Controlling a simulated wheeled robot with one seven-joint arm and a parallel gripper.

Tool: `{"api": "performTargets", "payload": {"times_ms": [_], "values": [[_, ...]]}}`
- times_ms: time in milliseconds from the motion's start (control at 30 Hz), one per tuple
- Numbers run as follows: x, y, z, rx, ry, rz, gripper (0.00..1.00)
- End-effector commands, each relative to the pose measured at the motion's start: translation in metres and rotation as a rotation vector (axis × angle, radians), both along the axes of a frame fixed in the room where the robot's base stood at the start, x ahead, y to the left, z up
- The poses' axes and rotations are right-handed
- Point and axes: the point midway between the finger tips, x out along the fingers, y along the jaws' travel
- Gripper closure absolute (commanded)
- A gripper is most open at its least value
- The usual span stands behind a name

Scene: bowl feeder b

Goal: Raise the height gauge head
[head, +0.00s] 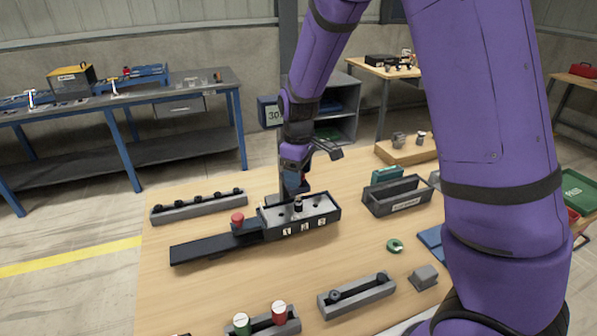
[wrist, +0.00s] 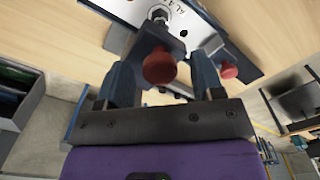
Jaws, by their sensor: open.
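In the wrist view, a red knob (wrist: 160,67) on a dark block (wrist: 148,42) shows between the two fingers of my gripper (wrist: 166,62). The fingers are open, with a gap on both sides of the knob. I take this block and knob to be the height gauge head, but cannot be sure. In the head view, my gripper (head: 297,190) is low over the grey-topped fixture (head: 275,216). A grey upright post (head: 282,150) shows just behind my wrist. The gauge head is mostly hidden there by my gripper.
A second red knob (head: 237,219) stands by the black rail (head: 205,247), and shows beside a finger in the wrist view (wrist: 228,72). A grey pin rack (head: 200,206) lies at left, a dark open bin (head: 396,196) at right.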

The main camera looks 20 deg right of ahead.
Motion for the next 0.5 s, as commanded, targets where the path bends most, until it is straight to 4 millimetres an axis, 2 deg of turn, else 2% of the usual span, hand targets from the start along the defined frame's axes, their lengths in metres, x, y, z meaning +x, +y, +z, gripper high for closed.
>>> {"api": "performTargets", "payload": {"times_ms": [67, 333, 500], "values": [[0.0000, 0.0000, 0.0002, 0.000, 0.000, 0.000, 0.39], [0.0001, -0.0001, 0.0004, 0.000, 0.000, 0.000, 1.00], [0.0006, -0.0001, 0.0053, 0.001, -0.002, 0.000, 1.00]]}}
